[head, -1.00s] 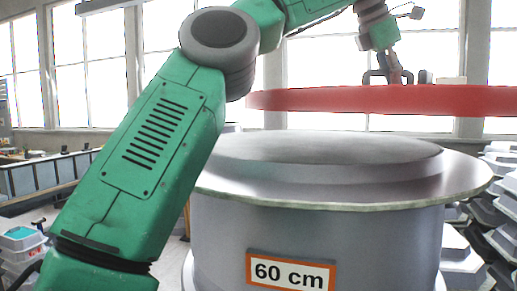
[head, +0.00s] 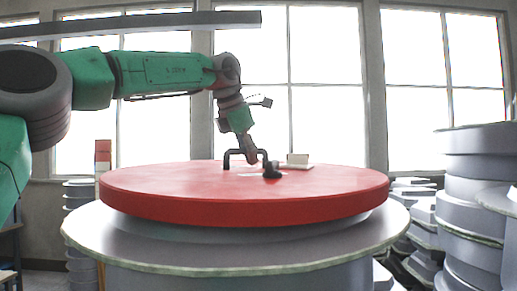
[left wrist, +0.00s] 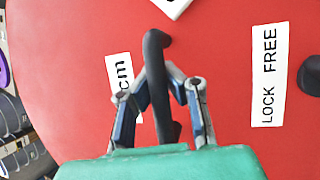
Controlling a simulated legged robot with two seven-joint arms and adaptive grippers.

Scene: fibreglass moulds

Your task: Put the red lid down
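The red lid (head: 170,195) is a wide flat disc over the grey mould (head: 90,235) in the head view. No gap shows between them, but I cannot tell if the lid's full weight rests there. It looks level and roughly centred. A black bar handle (head: 228,155) stands on the lid. In the left wrist view, the two fingers of my left gripper (left wrist: 161,85) close in on both sides of the black handle (left wrist: 156,60). The lid's red top (left wrist: 225,60) fills most of that view. My right gripper is not in view.
Stacked grey moulds (head: 470,200) stand close on the right. More stacks (head: 80,225) stand behind on the left.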

